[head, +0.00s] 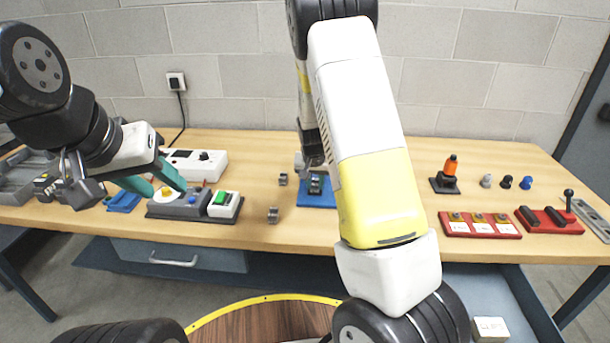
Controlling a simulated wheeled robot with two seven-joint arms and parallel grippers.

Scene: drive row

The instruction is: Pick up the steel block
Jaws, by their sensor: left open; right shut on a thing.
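My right gripper (315,177) points down over a small blue plate (318,204) on the bench, just left of my white and yellow arm link. It is shut on a small dark grey piece (316,187), which looks like the steel block, at or just above the plate. The fingers and arm hide much of it, so contact with the plate cannot be told.
A green-button box (223,204) stands further left. To the right are an orange-topped part (450,168), several small knobs, a red three-part panel (480,225) and a red lever unit (550,220). A wall (240,80) closes the back.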

